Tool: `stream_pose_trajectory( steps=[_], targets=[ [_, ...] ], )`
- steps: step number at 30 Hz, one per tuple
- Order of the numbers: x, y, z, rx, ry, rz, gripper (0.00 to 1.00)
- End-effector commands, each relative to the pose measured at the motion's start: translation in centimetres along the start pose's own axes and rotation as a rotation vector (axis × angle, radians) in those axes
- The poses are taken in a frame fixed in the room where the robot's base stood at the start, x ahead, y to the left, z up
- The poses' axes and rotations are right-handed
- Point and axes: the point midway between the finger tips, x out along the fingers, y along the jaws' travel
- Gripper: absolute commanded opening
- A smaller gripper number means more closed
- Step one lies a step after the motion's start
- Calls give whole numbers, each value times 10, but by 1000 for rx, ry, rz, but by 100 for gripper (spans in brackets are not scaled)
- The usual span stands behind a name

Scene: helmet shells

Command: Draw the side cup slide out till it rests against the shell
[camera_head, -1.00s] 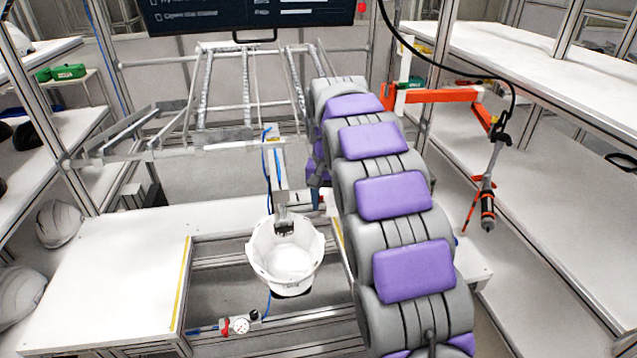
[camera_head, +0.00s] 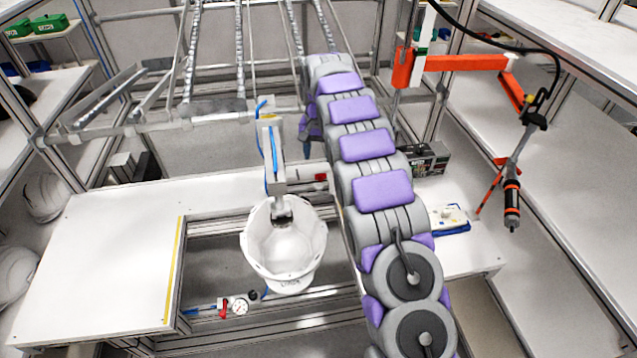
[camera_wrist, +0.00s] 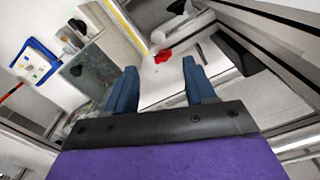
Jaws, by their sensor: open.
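The white helmet shell (camera_head: 262,245) sits open side up over the gap in the bench, under a grey upright fixture (camera_head: 271,150) with blue hoses. A small red part (camera_head: 321,177) lies on the rail just right of the fixture; I cannot tell whether it belongs to the side cup slide. In the wrist view a red part (camera_wrist: 162,57) shows beyond my gripper (camera_wrist: 159,72), roughly between its blue fingers. The fingers are apart and empty. In the head view my arm hides most of the gripper; a dark blue finger shows right of the fixture, above the red part.
A pressure gauge (camera_head: 239,306) with a red valve is at the bench front. A tool hangs from an orange arm (camera_head: 465,63) at right. A blue-edged tray (camera_head: 450,219) and a grey box (camera_head: 430,159) stand right of my arm. The left bench top (camera_head: 105,250) is clear.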

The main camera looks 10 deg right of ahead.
Motion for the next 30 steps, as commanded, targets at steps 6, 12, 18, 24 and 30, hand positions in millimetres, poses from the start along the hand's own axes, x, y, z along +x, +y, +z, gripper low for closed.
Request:
stream_pose_trajectory(
  steps=[6, 12, 18, 24, 30],
  targets=[
    [46, 2, 1, 2, -5, 3, 55],
    [86, 2, 1, 2, -6, 3, 55],
    [113, 1, 1, 1, -2, 1, 55],
    [124, 1, 1, 1, -2, 1, 55],
    [125, 1, 1, 1, -2, 1, 55]
  ],
)
